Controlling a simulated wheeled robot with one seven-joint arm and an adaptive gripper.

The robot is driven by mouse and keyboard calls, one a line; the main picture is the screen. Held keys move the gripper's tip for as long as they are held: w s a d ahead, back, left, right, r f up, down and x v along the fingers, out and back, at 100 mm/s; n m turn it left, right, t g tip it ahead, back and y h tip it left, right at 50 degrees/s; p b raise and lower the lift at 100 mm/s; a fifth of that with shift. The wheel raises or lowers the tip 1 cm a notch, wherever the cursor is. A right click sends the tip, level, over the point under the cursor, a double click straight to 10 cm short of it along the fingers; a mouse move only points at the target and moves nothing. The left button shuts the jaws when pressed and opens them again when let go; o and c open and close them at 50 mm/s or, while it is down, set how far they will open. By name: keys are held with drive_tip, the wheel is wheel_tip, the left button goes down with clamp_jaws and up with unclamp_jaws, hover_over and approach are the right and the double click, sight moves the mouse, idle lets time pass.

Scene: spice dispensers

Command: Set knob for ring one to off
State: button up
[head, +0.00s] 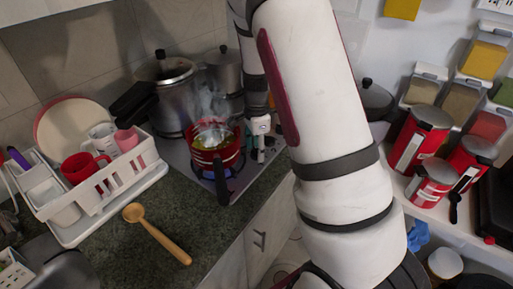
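The stove top (180,158) is set in the dark counter at the centre. A red pot (213,155) with a black handle steams on its front ring, with blue flame showing beneath. My gripper (260,149) points down at the stove's right side, just right of the red pot. The knobs are too small and too covered by my gripper to tell apart or to read their setting. Whether my fingers touch a knob, and whether they are open or shut, I cannot make out.
Large metal pots (168,95) stand at the back of the stove. A white dish rack (100,190) with cups is at left, and a wooden spoon (155,233) lies on the counter. Red canisters (418,140) stand at right. My arm hides the middle right.

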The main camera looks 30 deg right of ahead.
sight(257, 149)
wheel_tip(257, 149, up, 12)
idle(0.8)
